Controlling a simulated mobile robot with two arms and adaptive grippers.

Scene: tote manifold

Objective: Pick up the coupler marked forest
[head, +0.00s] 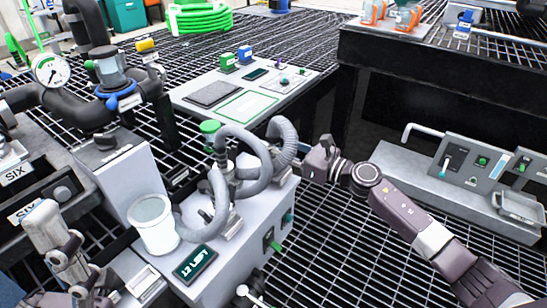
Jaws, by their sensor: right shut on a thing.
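My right gripper (318,160) is in the middle of the head view, just right of the grey hoses. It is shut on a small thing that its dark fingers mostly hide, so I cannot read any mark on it. Grey corrugated hoses (243,137) loop over a light grey manifold box (230,262) with metal fittings. A green-capped part (210,127) stands behind the hoses. No forest mark is legible. My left gripper (85,285) is low at the left, partly cut off, and its fingers are unclear.
A white cylinder (154,226) and a dark label plate (195,264) are on the manifold box. Dark pipes with a gauge (51,69) stand at left. A pale panel (245,92) lies behind. A grey control unit (470,170) stands at right. Open grating (335,245) lies between.

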